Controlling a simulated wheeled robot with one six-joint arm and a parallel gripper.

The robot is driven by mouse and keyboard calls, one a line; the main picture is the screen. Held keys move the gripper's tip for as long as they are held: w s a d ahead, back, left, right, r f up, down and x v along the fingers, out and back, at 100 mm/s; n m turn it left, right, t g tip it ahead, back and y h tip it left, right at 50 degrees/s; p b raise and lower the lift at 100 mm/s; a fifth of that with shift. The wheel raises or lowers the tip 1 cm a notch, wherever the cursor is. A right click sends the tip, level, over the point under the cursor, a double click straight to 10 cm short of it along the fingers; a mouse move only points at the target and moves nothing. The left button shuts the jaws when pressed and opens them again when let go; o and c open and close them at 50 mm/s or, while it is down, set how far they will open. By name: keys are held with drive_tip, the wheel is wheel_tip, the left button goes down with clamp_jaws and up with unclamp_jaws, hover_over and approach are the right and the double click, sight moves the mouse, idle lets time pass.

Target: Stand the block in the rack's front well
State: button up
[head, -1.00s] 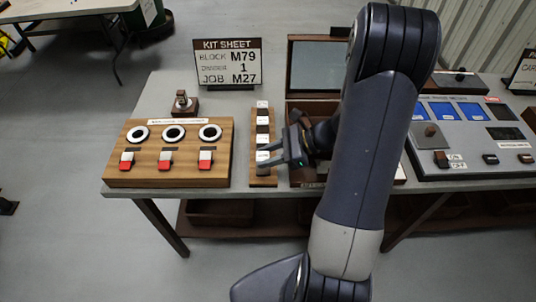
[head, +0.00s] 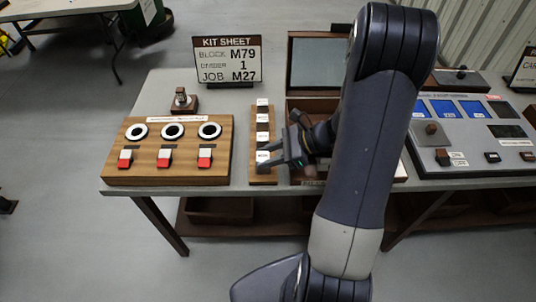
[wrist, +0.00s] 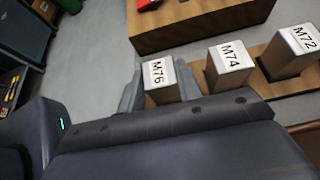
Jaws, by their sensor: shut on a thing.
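My gripper (head: 267,158) is at the front end of the narrow wooden rack (head: 253,173). In the wrist view its fingers are shut on a block (wrist: 160,76) whose white top seems to read M76. The block looks roughly upright, and its lower part is hidden by my gripper, so I cannot tell whether it is in a well. Its white top also shows between the fingers in the head view (head: 263,156). Blocks M74 (wrist: 230,58) and M72 (wrist: 294,47) stand behind it in a row in the rack.
A wooden panel (head: 120,168) with three rings and red-white switches stands just left of the rack. An open wooden box (head: 318,50) is at right, partly hidden by my arm. The kit sheet (head: 227,60) reads block M79, divider 1, job M27. A grey console (head: 470,175) is far right.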

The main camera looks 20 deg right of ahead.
drive_tip(key=shift+f, duration=0.1)
drive_tip(key=o, duration=1.2)
drive_tip(key=shift+o, duration=0.6)
drive_tip(key=o, duration=0.3)
wheel_tip(320, 180, up, 9)
drive_tip(key=p, duration=0.7)
drive_tip(key=shift+p, duration=0.35)
drive_tip(key=shift+f, duration=0.1)
